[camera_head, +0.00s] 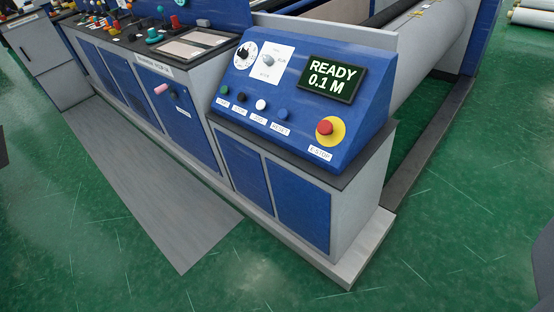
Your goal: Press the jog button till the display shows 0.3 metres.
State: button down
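A blue sloped control panel (300,130) stands on a grey and blue cabinet right of centre. Its dark display (331,79) reads "READY 0.1 M". A row of small buttons runs along the panel's lower left: green (224,90), black (241,97), white (260,104) and blue (282,114). The label under the white button is small and seems to read "JOG". The blue button's label reads "RESET". My gripper cannot be made out in this view, and nothing is seen touching the buttons.
A red emergency-stop button (325,127) on a yellow disc sits right of the row. A round dial (245,55) and a selector switch (268,60) are above it. A large roll (425,45) lies behind. Green floor (450,240) and a grey mat (150,190) are clear in front.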

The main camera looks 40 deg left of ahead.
aim_at(261, 105)
jog(key=k, duration=1.05)
jog(key=u, duration=0.75)
jog(key=i, duration=1.05)
jog(key=z, duration=0.05)
